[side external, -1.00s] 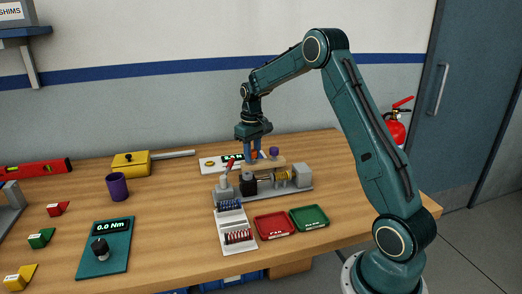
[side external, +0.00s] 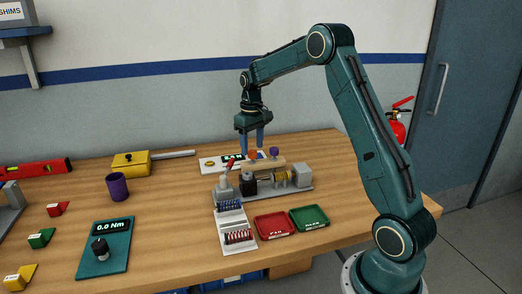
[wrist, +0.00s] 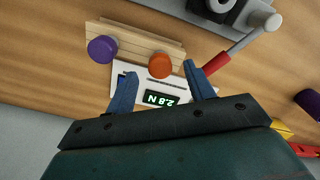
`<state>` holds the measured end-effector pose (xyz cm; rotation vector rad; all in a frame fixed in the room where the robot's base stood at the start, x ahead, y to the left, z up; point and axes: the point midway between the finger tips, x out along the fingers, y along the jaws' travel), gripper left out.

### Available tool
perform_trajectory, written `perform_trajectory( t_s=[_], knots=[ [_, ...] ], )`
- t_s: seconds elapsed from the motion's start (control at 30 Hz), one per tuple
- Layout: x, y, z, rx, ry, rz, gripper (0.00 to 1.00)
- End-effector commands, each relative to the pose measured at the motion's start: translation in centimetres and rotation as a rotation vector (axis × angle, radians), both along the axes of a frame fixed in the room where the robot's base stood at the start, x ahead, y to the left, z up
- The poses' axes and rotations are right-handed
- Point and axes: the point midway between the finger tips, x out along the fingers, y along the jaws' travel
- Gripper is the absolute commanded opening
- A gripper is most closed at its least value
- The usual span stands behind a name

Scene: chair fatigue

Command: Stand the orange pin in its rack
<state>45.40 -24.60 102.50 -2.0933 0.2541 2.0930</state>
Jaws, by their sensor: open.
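The orange pin (side external: 253,155) stands in the wooden rack (side external: 266,163); only its round orange head shows. In the wrist view the orange head (wrist: 160,65) sits at one end of the rack (wrist: 136,42), with a purple pin (wrist: 102,48) at the other. My gripper (side external: 253,146) is open and empty just above the orange pin. In the wrist view its blue fingers (wrist: 159,71) are spread either side of the orange head, apart from it. The pin's lower part is hidden in the rack.
A white scale with a lit display (wrist: 162,99) reading 2.8 N lies beside the rack. A grey test rig (side external: 302,176) stands close in front of it. Red (side external: 275,225) and green (side external: 310,218) trays and a white holder (side external: 238,242) lie nearer the table's front.

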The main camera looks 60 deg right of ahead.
Motion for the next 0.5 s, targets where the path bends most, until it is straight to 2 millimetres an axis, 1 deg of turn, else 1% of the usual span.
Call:
perform_trajectory(
  t_s=[0.03,0.3,0.5],
  knots=[
    [0.1,0.0,1.0,-0.002,-0.004,0.000,0.53],
    [0.0,0.0,5.6,-0.002,-0.004,0.000,0.53],
    [0.0,0.0,8.5,-0.001,-0.002,0.000,0.53]
  ],
)
